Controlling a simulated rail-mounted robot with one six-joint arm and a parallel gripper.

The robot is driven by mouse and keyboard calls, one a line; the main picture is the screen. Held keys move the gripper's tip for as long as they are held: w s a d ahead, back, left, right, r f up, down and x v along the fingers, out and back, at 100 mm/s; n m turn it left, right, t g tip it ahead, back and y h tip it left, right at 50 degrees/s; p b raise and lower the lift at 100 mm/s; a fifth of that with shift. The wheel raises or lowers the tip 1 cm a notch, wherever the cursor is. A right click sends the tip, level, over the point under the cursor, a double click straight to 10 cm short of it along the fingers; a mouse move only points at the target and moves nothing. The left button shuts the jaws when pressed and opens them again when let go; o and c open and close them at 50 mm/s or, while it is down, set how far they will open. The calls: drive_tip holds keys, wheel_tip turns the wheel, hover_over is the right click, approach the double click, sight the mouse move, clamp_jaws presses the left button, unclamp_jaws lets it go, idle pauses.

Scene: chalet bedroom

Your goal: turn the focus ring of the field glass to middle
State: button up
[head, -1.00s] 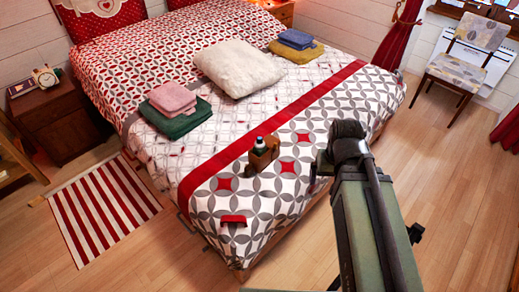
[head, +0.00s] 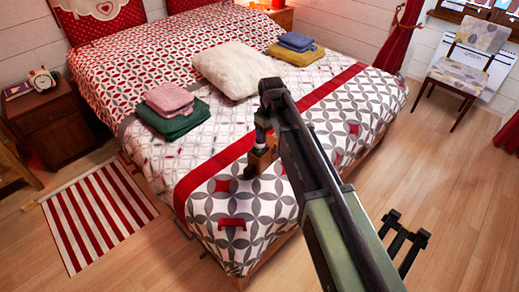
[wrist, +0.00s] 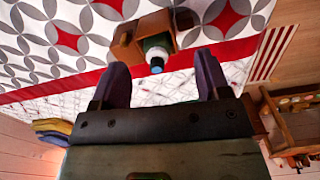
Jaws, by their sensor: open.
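The field glass (wrist: 157,48) is a small dark cylinder with a white band and a blue end, held in a brown wooden stand (wrist: 126,42) on the bed. I cannot tell which band is the focus ring. In the head view the stand (head: 261,163) is near the bed's front edge, and my arm partly hides the field glass. My gripper (wrist: 162,66) is open, its two purple fingers apart, one on each side of the field glass's blue end in the wrist view. No contact shows. In the head view my gripper (head: 262,122) is just above the stand.
The bed has a patterned cover (head: 205,200) with a red stripe. Pink towels (head: 169,98) on green ones (head: 172,122), a white pillow (head: 236,68), and blue and yellow towels (head: 297,47) lie farther back. A chair (head: 466,70) stands right; the floor between is clear.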

drive_tip(key=w+a+n, duration=0.1)
drive_tip(key=w, duration=0.1)
drive_tip(key=w+a+n, duration=0.1)
drive_tip(key=w+n, duration=0.1)
drive_tip(key=w, duration=0.1)
drive_tip(key=w+a+n, duration=0.2)
drive_tip(key=shift+w+a+f, duration=0.1)
drive_tip(key=shift+w+f, duration=0.15)
drive_tip(key=shift+f, duration=0.05)
drive_tip(key=shift+s+r+n, duration=0.15)
drive_tip(key=shift+s+n, duration=0.15)
drive_tip(key=shift+n, duration=0.9)
drive_tip(key=b, duration=1.1)
approach(259, 156)
drive_tip(key=w+f, duration=0.2)
drive_tip(key=f, duration=0.1)
drive_tip(key=w+f, duration=0.1)
drive_tip(key=f, duration=0.1)
drive_tip(key=shift+w+f, duration=0.2)
drive_tip(key=shift+r+p, duration=0.15)
drive_tip(key=shift+p, duration=0.2)
drive_tip(key=c, duration=0.9)
